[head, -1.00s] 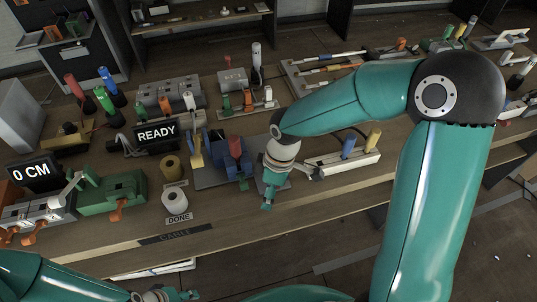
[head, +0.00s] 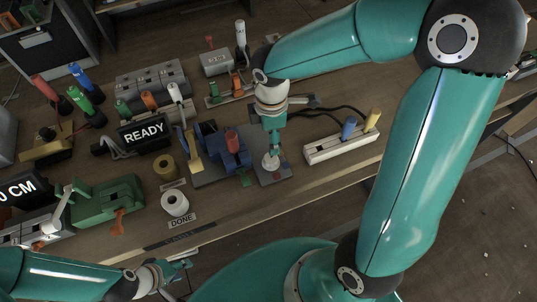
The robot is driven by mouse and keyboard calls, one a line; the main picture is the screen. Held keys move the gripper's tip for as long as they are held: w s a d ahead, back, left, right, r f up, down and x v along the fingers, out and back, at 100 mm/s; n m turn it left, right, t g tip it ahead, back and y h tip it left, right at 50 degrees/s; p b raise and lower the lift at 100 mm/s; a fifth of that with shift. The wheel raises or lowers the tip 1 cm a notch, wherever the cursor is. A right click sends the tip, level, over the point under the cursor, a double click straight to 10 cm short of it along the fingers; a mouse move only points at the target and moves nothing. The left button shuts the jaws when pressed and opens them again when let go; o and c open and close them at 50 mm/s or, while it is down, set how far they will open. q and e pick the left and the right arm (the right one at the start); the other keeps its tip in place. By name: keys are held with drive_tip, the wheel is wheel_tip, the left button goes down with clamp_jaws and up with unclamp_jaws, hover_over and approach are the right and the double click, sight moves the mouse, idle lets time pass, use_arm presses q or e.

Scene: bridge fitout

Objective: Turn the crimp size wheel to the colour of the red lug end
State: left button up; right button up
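A blue press (head: 210,143) stands on a grey plate in the middle of the bench, with a red cylinder (head: 231,141) upright on it. I cannot tell for sure which part is the crimp size wheel or the lug end. A pale round knob (head: 269,163) sits on a small dark plate right of the press. My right gripper (head: 273,151) points down at this knob; its fingertips hide part of it, and contact and opening are unclear. My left gripper (head: 183,267) is low in front of the bench, away from the press, with its fingers apart and empty.
A READY display (head: 143,132), a tan roll (head: 165,167) and a white roll (head: 175,203) stand left of the press. A pale block (head: 340,147) with blue and yellow handles stands at right. A green fixture (head: 106,201) is at left. The front bench strip is mostly clear.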

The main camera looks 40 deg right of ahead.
sight(271, 160)
wheel_tip(271, 160, down, 10)
drive_tip(key=shift+s+f, duration=0.1)
idle(0.4)
